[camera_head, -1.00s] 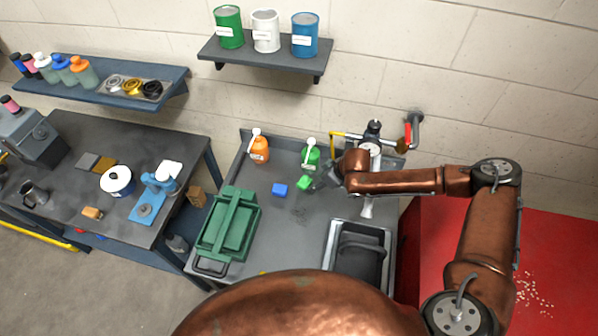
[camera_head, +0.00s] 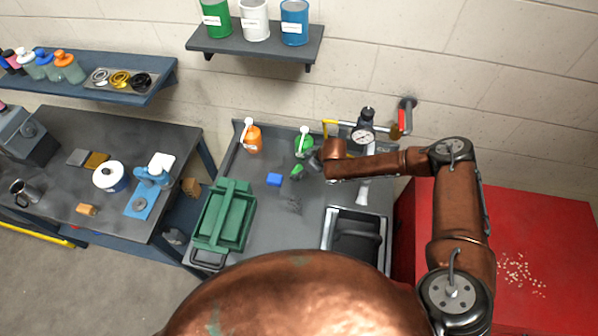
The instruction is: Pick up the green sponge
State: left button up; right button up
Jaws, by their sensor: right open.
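The small green sponge (camera_head: 296,172) lies on the grey bench top, in front of the green spray bottle. It is partly covered by my right gripper (camera_head: 304,167), which reaches in from the right with its dark fingers at the sponge. The fingers are open; whether they touch the sponge is too small to tell. My left gripper is not in view.
Green (camera_head: 304,142) and orange (camera_head: 252,137) spray bottles stand behind. A green toolbox (camera_head: 223,216) is at left, a sink (camera_head: 328,232) at front right, and a gauge (camera_head: 363,136) behind my arm.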

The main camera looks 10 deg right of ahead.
jog(key=c, duration=0.7)
jog(key=shift+r, duration=0.55)
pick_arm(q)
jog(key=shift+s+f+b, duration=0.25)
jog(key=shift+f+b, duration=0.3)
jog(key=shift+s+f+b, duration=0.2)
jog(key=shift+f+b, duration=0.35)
pick_arm(e)
jog(key=s+a+r, duration=0.4)
jog(key=s+r, duration=0.8)
jog(key=s, duration=0.1)
jog(key=shift+s, duration=0.2)
